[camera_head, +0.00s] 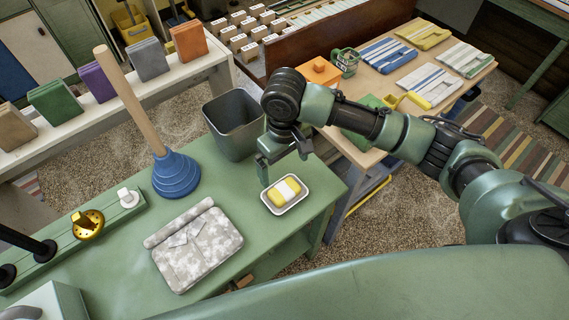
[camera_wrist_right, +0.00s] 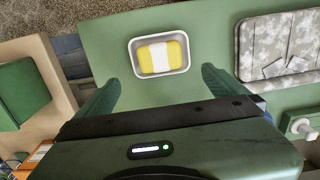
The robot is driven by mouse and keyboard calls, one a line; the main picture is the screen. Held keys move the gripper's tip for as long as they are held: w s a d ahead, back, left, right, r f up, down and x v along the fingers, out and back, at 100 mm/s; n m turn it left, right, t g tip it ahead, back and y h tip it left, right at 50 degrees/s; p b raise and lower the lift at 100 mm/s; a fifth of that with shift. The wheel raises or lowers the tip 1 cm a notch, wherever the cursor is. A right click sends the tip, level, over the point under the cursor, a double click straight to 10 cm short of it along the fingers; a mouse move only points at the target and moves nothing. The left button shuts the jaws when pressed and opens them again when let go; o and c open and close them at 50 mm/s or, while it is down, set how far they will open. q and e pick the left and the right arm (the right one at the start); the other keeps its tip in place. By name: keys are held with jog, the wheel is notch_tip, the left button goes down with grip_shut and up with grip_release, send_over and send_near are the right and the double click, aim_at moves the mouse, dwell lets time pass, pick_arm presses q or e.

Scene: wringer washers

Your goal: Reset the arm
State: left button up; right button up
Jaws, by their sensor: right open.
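My right arm (camera_head: 385,125) comes in from the right in the head view. Its gripper (camera_head: 283,170) is open and empty above the green table, close to a soap dish. In the right wrist view the gripper (camera_wrist_right: 160,88) shows its two fingers wide apart. A yellow and white soap bar (camera_head: 285,191) lies in the white dish (camera_head: 270,207). The bar also shows in the wrist view (camera_wrist_right: 160,57), ahead of the fingers and not between them. My left gripper is not in view.
A wooden table (camera_head: 440,85) with folded towels stands behind my right arm. A shelf with coloured blocks (camera_head: 100,82) is at the upper left.

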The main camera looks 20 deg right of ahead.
jog(key=shift+r, duration=0.4)
jog(key=shift+f, duration=0.1)
jog(key=s+a+f+n+t+y, duration=0.1)
jog(key=s+a+f+y, duration=0.1)
jog(key=s+a, duration=0.15)
jog(key=s+a+f+t+y, duration=0.1)
jog(key=s+a+f+y, duration=0.15)
jog(key=s, duration=0.25)
jog(key=s+d+f+m+t+h, duration=0.1)
jog(key=s+d+m+h, duration=0.1)
jog(key=s+d, duration=0.4)
jog(key=s+d+f+m+h, duration=0.1)
jog(key=s+d+h, duration=0.2)
jog(key=s+d, duration=0.35)
notch_tip(320, 180, down, 29)
jog(key=b, duration=0.2)
jog(key=s+d+f+g+b, duration=0.1)
jog(key=s+d+f, duration=0.1)
jog(key=s+f, duration=0.6)
jog(key=s+d+f+g+b, duration=0.1)
jog(key=s+f, duration=0.7)
jog(key=f, duration=0.1)
jog(key=shift+s+d, duration=0.25)
jog(key=shift+d, duration=0.15)
